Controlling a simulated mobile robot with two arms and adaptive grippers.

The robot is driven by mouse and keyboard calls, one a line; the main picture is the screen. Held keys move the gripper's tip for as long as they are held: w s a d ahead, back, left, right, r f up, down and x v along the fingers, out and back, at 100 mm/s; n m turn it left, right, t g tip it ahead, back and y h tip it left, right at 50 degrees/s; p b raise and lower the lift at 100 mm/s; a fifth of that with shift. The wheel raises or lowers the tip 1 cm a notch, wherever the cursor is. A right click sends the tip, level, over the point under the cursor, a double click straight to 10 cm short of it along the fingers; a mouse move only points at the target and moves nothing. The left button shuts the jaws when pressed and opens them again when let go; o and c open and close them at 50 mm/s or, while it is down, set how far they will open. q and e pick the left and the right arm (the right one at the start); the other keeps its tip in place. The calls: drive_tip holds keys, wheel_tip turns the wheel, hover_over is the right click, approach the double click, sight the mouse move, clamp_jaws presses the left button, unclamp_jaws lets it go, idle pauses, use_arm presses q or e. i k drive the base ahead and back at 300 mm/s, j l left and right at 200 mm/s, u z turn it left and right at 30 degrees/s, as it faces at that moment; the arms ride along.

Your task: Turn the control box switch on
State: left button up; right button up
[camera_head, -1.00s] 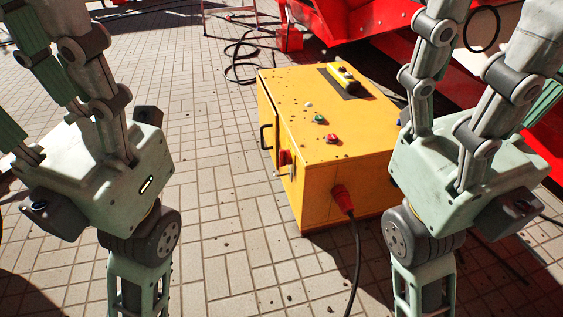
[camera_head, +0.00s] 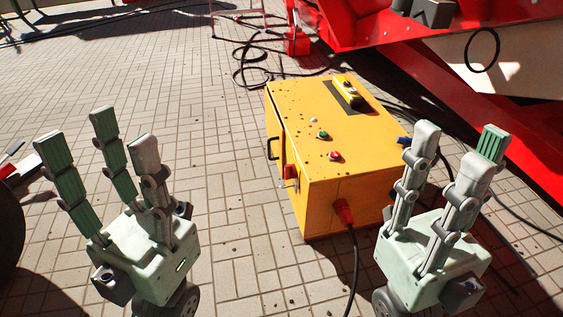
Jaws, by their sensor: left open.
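The yellow control box (camera_head: 375,150) stands on the paved floor right of centre. A red rotary-looking switch (camera_head: 290,172) sits on its left side face, near a dark handle (camera_head: 272,148). A green button (camera_head: 323,134), a red button (camera_head: 335,155) and a small white knob (camera_head: 313,120) are on its top. My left gripper (camera_head: 97,140) is open and empty, fingers pointing up, well left of the box. My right gripper (camera_head: 457,150) is open and empty, in front of the box's right side and hiding part of it. I cannot tell the switch's position.
A yellow pendant (camera_head: 347,92) lies on the box top. A red plug (camera_head: 344,211) with a black cable (camera_head: 355,265) leaves the box's front and runs along the floor. Red machinery (camera_head: 400,45) stands behind and right. The paving between my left gripper and the box is clear.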

sight(290, 169)
drive_tip(key=z, duration=0.45)
drive_tip(key=i+j+z, duration=0.1)
drive_tip(key=z, duration=0.3)
drive_tip(key=j+z, duration=0.15)
drive_tip(key=z, duration=0.3)
drive_tip(key=j+z, duration=0.25)
drive_tip(key=j, duration=0.35)
drive_tip(key=j+z, duration=0.25)
drive_tip(key=j, duration=0.3)
drive_tip(key=j+z, duration=0.25)
drive_tip(key=j, duration=0.35)
drive_tip(key=k+j+z, duration=0.1)
drive_tip(key=j+z, duration=0.15)
drive_tip(key=j, duration=0.3)
drive_tip(key=k+j+z, duration=0.25)
drive_tip(key=j, duration=0.3)
drive_tip(key=k+j, duration=0.1)
drive_tip(key=j, duration=0.35)
drive_tip(key=k+j, duration=0.15)
drive_tip(key=j, duration=0.35)
drive_tip(key=k+j, duration=0.1)
drive_tip(key=j, duration=0.35)
drive_tip(key=k+j, duration=0.1)
drive_tip(key=j, duration=0.4)
